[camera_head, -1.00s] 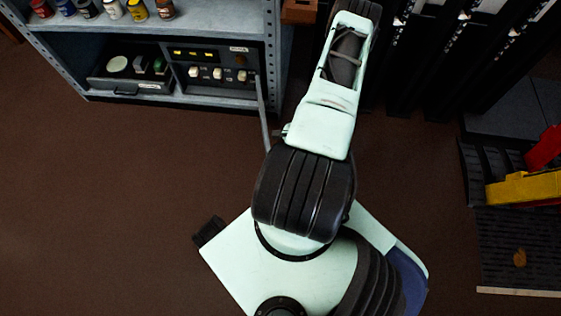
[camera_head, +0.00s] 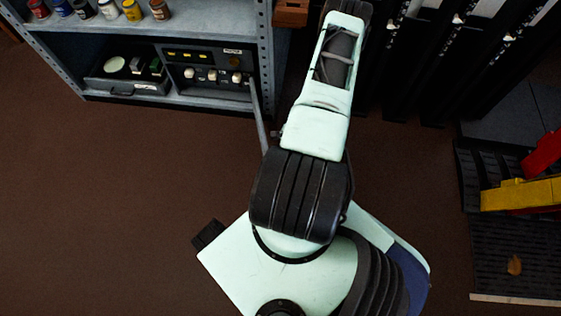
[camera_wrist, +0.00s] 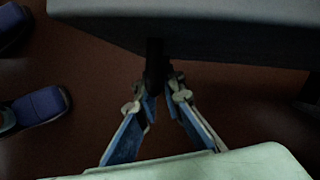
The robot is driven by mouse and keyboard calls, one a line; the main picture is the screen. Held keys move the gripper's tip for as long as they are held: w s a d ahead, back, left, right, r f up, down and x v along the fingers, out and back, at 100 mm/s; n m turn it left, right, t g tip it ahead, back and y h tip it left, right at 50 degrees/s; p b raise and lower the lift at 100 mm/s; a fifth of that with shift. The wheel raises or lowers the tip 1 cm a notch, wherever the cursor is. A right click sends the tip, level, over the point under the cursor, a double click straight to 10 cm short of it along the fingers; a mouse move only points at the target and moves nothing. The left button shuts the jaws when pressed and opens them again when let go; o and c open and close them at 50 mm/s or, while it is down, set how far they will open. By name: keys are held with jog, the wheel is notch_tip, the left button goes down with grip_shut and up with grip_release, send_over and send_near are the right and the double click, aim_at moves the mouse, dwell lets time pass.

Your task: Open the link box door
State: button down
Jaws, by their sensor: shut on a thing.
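A grey door (camera_head: 260,118) shows nearly edge-on in the head view, standing out from the lower shelf bay and partly hidden by my arm. In the wrist view a grey panel (camera_wrist: 200,30) that looks like this door spans the top. A dark handle (camera_wrist: 154,55) stands out from it. My gripper (camera_wrist: 158,92) has its blue-padded fingers close together around the handle's near end, shut on it. The exact contact is too dark to see. The head view does not show the gripper.
The grey shelf unit (camera_head: 180,27) holds small paint jars above and a black switch panel (camera_head: 207,75) in the lower bay. Black racks (camera_head: 430,60) stand behind my arm at the right. A yellow block (camera_head: 520,194) lies at the far right. The brown floor at left is clear.

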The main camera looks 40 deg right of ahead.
jog(key=c, duration=2)
grip_release()
jog(key=shift+c, duration=0.2)
jog(key=v, duration=1.2)
